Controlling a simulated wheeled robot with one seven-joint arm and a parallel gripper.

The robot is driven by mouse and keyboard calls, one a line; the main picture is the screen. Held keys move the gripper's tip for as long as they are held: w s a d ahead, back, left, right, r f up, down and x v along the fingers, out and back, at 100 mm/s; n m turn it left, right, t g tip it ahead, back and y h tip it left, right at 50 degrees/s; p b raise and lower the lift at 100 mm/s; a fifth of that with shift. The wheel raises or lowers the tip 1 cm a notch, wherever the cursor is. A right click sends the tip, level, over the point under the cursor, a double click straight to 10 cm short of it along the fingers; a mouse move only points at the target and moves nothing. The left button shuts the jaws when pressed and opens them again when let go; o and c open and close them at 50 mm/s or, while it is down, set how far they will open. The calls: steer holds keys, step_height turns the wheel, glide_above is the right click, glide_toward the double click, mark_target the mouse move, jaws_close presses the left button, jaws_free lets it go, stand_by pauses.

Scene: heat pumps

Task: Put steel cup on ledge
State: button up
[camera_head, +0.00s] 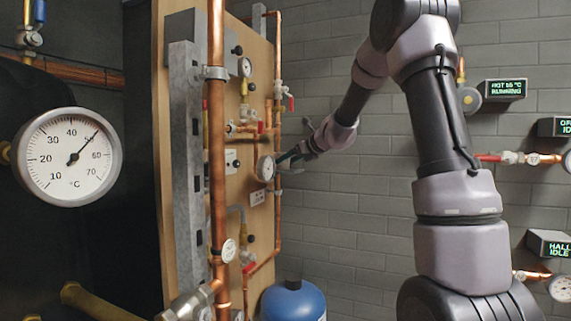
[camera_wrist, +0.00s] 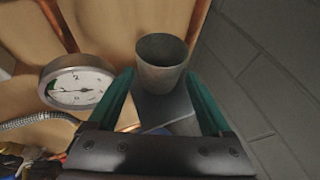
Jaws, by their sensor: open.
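The steel cup (camera_wrist: 162,64) is a grey, open-topped tapered cup in the wrist view. It appears upright with its base at the grey ledge (camera_wrist: 165,110), a small flat plate by the wooden panel; I cannot tell whether it rests fully on it. My gripper (camera_wrist: 160,76) is open, its two green fingers on either side of the cup's lower part, with gaps visible. In the head view my gripper (camera_head: 288,157) is at the panel's right edge, by a small gauge. The cup is too small or hidden to make out there.
The wooden panel (camera_head: 180,130) carries copper pipes (camera_head: 217,130), valves and a dial gauge (camera_wrist: 77,88) close left of my gripper. A grey brick wall (camera_head: 340,210) lies to the right. A blue tank (camera_head: 293,302) stands below. A large thermometer (camera_head: 68,155) is at far left.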

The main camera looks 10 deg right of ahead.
steer(key=s+d+r+n+g, duration=0.1)
steer(key=s+r+n, duration=0.2)
steer(key=s, duration=0.5)
steer(key=s+d+r+n+g, duration=0.1)
steer(key=s+r+n, duration=0.15)
steer(key=s, duration=0.55)
steer(key=s+d+f+n+g+h, duration=0.1)
steer(key=s+f+n+h, duration=0.1)
steer(key=s+n, duration=0.8)
steer(key=s+d+f+n+g+h, duration=0.1)
steer(key=s+d+f+n+h, duration=0.1)
steer(key=s+n, duration=0.8)
steer(key=s+f+h, duration=0.1)
steer(key=s+f, duration=0.1)
steer(key=s, duration=0.3)
steer(key=shift+s+f, duration=0.2)
steer(key=shift+f, duration=0.2)
